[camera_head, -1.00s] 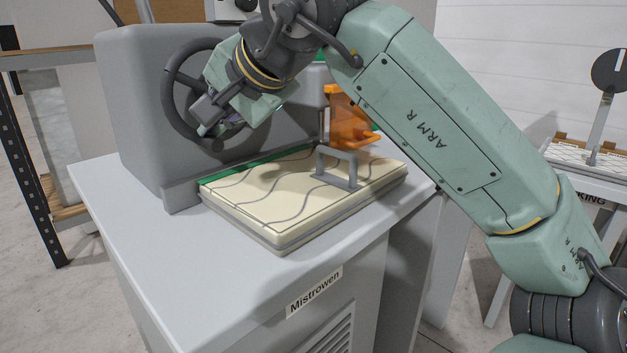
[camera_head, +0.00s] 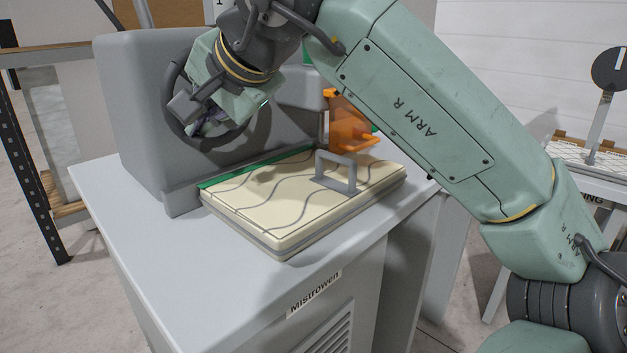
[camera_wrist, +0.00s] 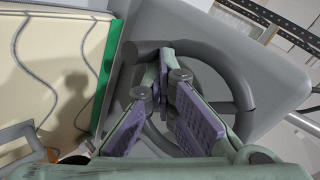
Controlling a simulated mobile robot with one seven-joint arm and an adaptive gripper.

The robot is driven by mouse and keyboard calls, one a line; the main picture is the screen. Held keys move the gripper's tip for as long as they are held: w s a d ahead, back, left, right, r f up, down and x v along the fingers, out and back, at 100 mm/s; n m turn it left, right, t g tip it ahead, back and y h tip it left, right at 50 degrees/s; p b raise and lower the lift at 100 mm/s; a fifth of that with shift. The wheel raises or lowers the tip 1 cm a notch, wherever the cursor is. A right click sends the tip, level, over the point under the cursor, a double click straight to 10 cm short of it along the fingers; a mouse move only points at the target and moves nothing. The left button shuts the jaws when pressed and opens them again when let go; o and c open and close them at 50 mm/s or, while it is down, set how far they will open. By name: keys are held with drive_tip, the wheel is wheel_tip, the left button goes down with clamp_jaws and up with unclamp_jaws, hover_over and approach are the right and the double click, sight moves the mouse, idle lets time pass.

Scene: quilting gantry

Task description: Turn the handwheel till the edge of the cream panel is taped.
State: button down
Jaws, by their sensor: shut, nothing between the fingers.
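The grey handwheel (camera_head: 172,112) is on the side of the grey machine housing; its rim and spokes also show in the wrist view (camera_wrist: 243,85). My gripper (camera_head: 203,127) is in front of the wheel's face, within its rim outline. In the wrist view its purple-padded fingers (camera_wrist: 166,62) come together at the tips, shut with nothing between them, close to the wheel's upper rim. I cannot tell whether they touch it. The cream panel (camera_head: 275,205) lies flat on the machine top, with wavy grey lines. Green tape (camera_head: 250,168) runs along its back edge, beside the housing.
A grey bracket handle (camera_head: 337,170) stands on the panel, near an orange guard (camera_head: 350,125). The grey housing (camera_head: 130,110) is close behind the wheel. A shelf rack (camera_head: 35,170) stands at left, another table (camera_head: 590,165) at right. The machine top's front left is clear.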

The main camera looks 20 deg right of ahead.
drive_tip(key=shift+s+a+f+n, duration=0.15)
drive_tip(key=shift+s+a+f, duration=0.1)
drive_tip(key=shift+a, duration=0.35)
drive_tip(key=shift+s+a+f+n, duration=0.15)
drive_tip(key=shift+a+f, duration=0.1)
drive_tip(key=shift+a, duration=0.3)
drive_tip(key=shift+a+r+p, duration=0.3)
drive_tip(key=shift+r+p, duration=0.45)
drive_tip(key=shift+r, duration=0.25)
drive_tip(key=shift+a+r+p, duration=0.1)
drive_tip(key=shift+r+p, duration=0.8)
drive_tip(key=shift+r, duration=0.05)
drive_tip(key=shift+w+a, duration=0.1)
drive_tip(key=shift+a, duration=0.4)
drive_tip(key=c, duration=2.4)
unclamp_jaws()
drive_tip(key=shift+d, duration=0.35)
drive_tip(key=c, duration=1.2)
unclamp_jaws()
drive_tip(key=shift+d, duration=0.25)
